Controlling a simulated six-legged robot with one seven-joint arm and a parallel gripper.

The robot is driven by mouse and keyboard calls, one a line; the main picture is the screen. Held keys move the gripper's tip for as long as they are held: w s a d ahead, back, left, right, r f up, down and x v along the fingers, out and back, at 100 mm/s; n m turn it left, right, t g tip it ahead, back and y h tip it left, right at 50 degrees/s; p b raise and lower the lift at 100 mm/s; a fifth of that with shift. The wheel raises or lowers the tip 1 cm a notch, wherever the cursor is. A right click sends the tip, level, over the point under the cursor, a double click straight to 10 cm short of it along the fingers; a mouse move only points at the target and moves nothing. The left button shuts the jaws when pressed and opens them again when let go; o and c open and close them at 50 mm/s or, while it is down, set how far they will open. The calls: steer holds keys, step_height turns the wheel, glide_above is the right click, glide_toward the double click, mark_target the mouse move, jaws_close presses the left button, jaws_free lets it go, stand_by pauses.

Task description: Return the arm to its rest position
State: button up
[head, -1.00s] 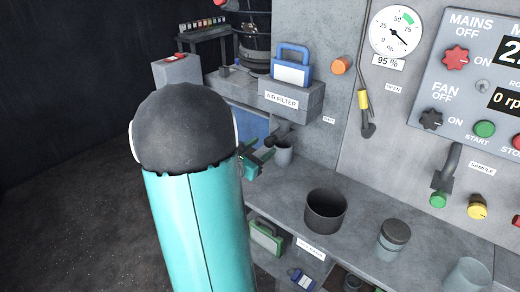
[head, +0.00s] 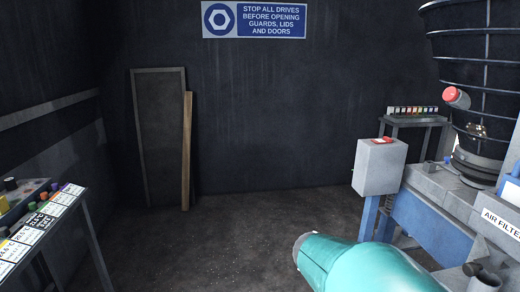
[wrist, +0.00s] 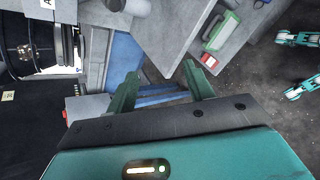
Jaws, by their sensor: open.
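My arm (head: 360,268), a teal link with a grey end, reaches into the lower right of the head view. My gripper is not visible there. In the wrist view my gripper (wrist: 162,88) has two dark green fingers spread wide apart with nothing between them. Behind the fingers are the blue frame (wrist: 122,62) of the machine and a grey surface. I cannot tell how far the fingers are from them. No task object is held.
A grey box with a red button (head: 381,165) and the screen machine (head: 470,70) stand at the right. A table with labelled items (head: 45,230) is at the left. A board (head: 160,135) leans on the back wall. The middle floor is clear. A green case (wrist: 220,30) lies on a shelf.

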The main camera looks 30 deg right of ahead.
steer(key=w+a+r+m+t+y, duration=0.1)
steer(key=w+a+t+y, duration=0.1)
steer(key=a, duration=0.9)
steer(key=w+a+r+m+t+y, duration=0.1)
steer(key=a+t+y, duration=0.3)
steer(key=a, duration=0.7)
steer(key=w+a+r+m+t+y, duration=0.1)
steer(key=w+a+t+y, duration=0.2)
steer(key=a, duration=0.8)
steer(key=shift+w+y, duration=0.35)
steer(key=shift+y, duration=0.45)
steer(key=c, duration=0.3)
steer(key=shift+c, duration=0.2)
steer(key=shift+d, duration=0.2)
